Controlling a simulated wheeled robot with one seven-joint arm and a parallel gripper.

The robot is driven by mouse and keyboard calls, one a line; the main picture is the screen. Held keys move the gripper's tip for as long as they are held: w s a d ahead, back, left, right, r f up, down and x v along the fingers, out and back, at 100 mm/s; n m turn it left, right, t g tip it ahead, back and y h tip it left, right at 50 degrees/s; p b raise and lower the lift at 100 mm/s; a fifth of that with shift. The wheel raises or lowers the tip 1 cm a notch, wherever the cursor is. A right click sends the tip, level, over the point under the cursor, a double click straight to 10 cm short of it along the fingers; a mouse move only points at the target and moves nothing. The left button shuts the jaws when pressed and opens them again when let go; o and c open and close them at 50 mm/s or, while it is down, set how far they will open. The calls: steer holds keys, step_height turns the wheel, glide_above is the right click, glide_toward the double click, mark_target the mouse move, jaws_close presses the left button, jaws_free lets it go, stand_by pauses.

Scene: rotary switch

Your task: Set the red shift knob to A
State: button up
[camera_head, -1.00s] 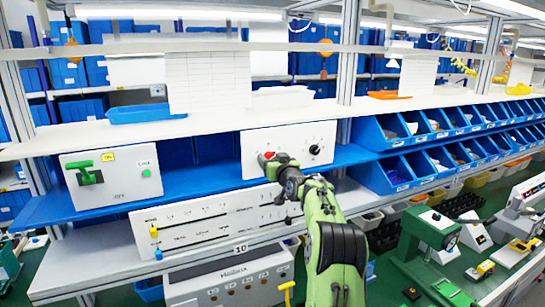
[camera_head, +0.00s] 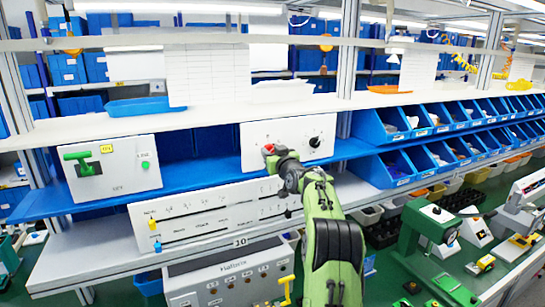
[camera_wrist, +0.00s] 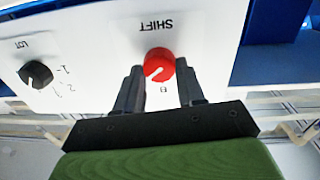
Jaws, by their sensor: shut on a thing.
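The red shift knob (camera_wrist: 159,64) is on a white panel (camera_wrist: 105,35), below an upside-down SHIFT label in the wrist view. A white pointer line on its face runs toward the lower left. A small letter, hard to read, shows just below the knob. My gripper (camera_wrist: 159,72) has one dark finger on each side of the knob and is shut on it. In the head view the red knob (camera_head: 268,149) shows at the tip of my gripper (camera_head: 279,157), partly hidden by it. The letter A is not visible.
A black LOT knob (camera_wrist: 35,74) with numbers is on the same panel, clear of my fingers. A panel with a green handle (camera_head: 78,158) stands at the left of the blue shelf. Blue bins (camera_head: 385,170) are close on the right.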

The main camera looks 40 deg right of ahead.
steer(key=n+b, duration=0.3)
steer(key=n, duration=0.2)
steer(key=shift+f+n+b, duration=0.2)
steer(key=shift+n+b, duration=0.1)
steer(key=shift+b, duration=0.1)
steer(key=n+b, duration=0.1)
steer(key=n, duration=0.4)
steer(key=shift+n+t+b, duration=0.3)
steer(key=n+y, duration=0.1)
steer(key=n, duration=0.4)
steer(key=shift+f+n+b, duration=0.1)
steer(key=shift+n+b, duration=0.2)
steer(key=shift+n, duration=0.1)
steer(key=n, duration=0.6)
steer(key=shift+n, duration=0.3)
steer(key=o, duration=1)
steer(key=shift+o, duration=0.2)
